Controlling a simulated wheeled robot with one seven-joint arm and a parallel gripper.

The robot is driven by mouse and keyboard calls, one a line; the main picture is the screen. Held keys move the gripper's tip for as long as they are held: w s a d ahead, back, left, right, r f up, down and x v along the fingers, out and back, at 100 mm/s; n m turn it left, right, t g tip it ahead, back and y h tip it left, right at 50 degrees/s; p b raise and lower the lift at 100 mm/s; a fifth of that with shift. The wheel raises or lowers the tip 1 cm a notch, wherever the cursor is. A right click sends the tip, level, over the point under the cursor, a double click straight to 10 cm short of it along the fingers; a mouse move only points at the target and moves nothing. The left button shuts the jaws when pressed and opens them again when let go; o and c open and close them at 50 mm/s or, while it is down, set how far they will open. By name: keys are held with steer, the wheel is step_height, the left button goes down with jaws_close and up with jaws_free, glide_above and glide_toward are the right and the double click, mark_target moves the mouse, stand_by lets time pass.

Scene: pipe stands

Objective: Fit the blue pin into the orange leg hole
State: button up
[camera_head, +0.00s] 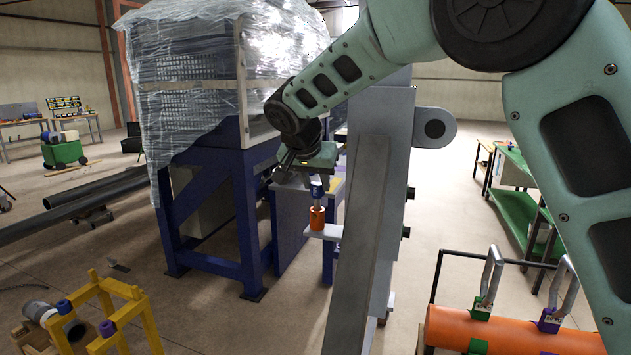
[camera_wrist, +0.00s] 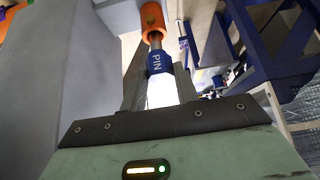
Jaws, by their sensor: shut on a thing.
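The blue pin (camera_wrist: 159,62) has a white "PIN" label and sits between the fingers of my gripper (camera_wrist: 162,85), which is shut on it. The pin's thin metal tip points at the orange leg (camera_wrist: 152,20) in the wrist view. The tip meets or overlaps the leg's near end there; I cannot tell whether it is inside the hole. In the head view the orange leg (camera_head: 317,218) stands upright on a small light bracket, and the blue pin (camera_head: 316,190) is directly above it, below my gripper (camera_head: 312,172).
A grey metal column (camera_head: 365,230) stands just right of the leg. A blue machine frame (camera_head: 240,200) wrapped in plastic is behind to the left. A yellow stand (camera_head: 105,300) is at lower left, and a large orange pipe (camera_head: 510,332) with clamps at lower right.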

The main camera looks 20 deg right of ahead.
mark_target(315, 190)
steer(key=shift+f+b, duration=1.25)
steer(key=o, duration=1.2)
steer(key=shift+r, duration=0.1)
steer(key=shift+p+v, duration=0.55)
steer(key=shift+v, duration=1.95)
